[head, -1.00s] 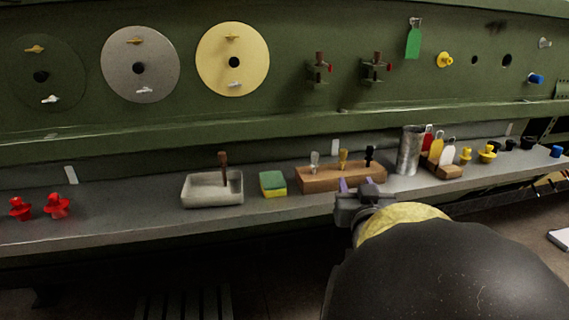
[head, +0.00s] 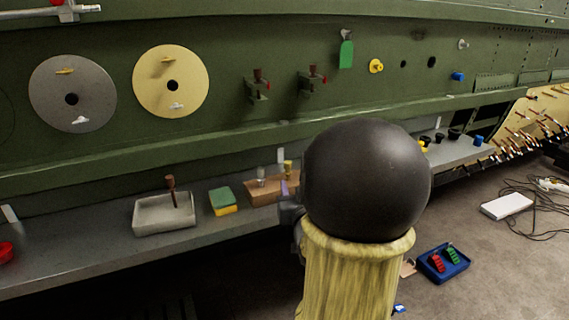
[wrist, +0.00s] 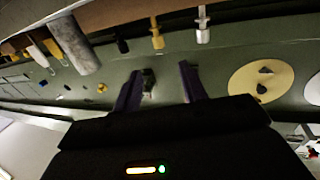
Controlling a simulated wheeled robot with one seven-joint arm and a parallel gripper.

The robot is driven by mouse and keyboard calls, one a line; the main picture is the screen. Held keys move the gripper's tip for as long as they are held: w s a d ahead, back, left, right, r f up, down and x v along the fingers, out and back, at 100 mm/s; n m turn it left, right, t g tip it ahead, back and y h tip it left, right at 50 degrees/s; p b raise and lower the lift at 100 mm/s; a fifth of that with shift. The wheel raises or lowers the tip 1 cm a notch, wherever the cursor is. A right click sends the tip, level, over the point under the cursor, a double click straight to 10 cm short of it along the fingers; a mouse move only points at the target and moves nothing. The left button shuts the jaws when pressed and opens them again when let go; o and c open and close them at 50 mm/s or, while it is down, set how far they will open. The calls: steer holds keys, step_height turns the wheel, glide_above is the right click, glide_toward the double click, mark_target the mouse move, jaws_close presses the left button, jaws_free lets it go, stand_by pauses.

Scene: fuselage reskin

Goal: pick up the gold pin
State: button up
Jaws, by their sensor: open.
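The gold pin (head: 288,168) stands upright in the wooden block (head: 262,190) on the grey shelf. A silver pin (head: 261,174) stands to its left. In the wrist view, which is upside down, the gold pin (wrist: 157,36) hangs from the block between the black pin (wrist: 122,45) and the silver pin (wrist: 203,28). My gripper (wrist: 160,82) is open with nothing between its two purple fingers, and the gold pin shows beyond the gap, apart from them. In the head view my gripper (head: 291,187) is in front of the block, mostly hidden by my arm.
A grey tray (head: 164,222) with a brown-handled tool and a green-yellow sponge (head: 223,201) stand left of the block. A metal cylinder (wrist: 74,45) and coloured tags (wrist: 40,45) are beside it in the wrist view. The green fuselage panel (head: 225,125) rises behind the shelf.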

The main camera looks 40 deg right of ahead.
mark_target(288, 165)
steer(key=p, duration=0.2)
steer(key=w+d+p, duration=0.1)
steer(key=p, duration=0.2)
steer(key=shift+w+r, duration=0.15)
steer(key=shift+r, duration=0.1)
steer(key=p, duration=0.6)
steer(key=shift+w, duration=0.4)
steer(key=x, duration=0.1)
steer(key=p+x, duration=0.1)
steer(key=x, duration=0.3)
steer(key=shift+f, duration=0.25)
steer(key=shift+s, duration=0.1)
steer(key=shift+p+x, duration=1.2)
steer(key=shift+x, duration=1.5)
steer(key=shift+f, duration=0.1)
